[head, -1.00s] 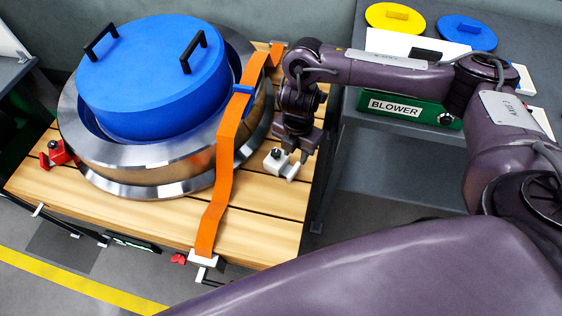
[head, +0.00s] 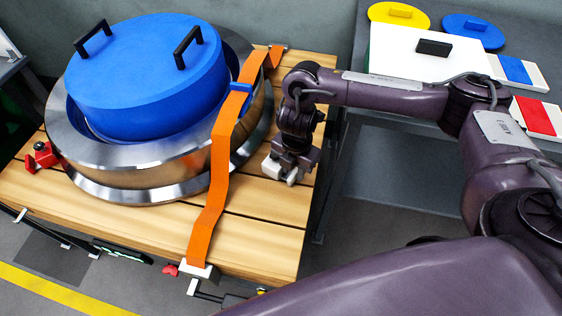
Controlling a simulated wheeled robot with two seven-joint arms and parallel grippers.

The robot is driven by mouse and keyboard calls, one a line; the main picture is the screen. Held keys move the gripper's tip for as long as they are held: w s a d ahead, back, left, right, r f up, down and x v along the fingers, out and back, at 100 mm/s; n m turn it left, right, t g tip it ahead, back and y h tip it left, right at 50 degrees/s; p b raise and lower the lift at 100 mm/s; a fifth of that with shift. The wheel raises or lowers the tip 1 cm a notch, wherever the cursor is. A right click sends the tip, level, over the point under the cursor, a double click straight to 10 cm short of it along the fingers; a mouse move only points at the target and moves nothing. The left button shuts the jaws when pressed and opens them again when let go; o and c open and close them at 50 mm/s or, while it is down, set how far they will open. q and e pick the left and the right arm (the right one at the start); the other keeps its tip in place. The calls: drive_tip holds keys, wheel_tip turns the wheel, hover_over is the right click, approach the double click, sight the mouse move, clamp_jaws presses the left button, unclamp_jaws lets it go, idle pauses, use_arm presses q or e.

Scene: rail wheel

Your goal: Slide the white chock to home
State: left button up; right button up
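The white chock (head: 271,168) sits on the slatted wooden deck (head: 262,205), to the right of the steel wheel (head: 150,175) and apart from it. My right gripper (head: 292,166) points down at the chock and covers much of it from above. Only white parts on its left and front show, and the fingertips are hidden or merge with it, so I cannot tell whether they close on it. My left gripper is out of view.
A blue cover (head: 140,75) with two black handles sits in the wheel. An orange strap (head: 219,165) runs beside the chock. A red chock (head: 42,157) is at the wheel's left. A grey bench (head: 410,165) with coloured lids stands right, across a gap.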

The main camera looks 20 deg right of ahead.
drive_tip(key=shift+s+f, duration=0.25)
drive_tip(key=shift+f, duration=0.05)
clamp_jaws()
drive_tip(key=shift+d, duration=0.1)
drive_tip(key=shift+w, duration=0.1)
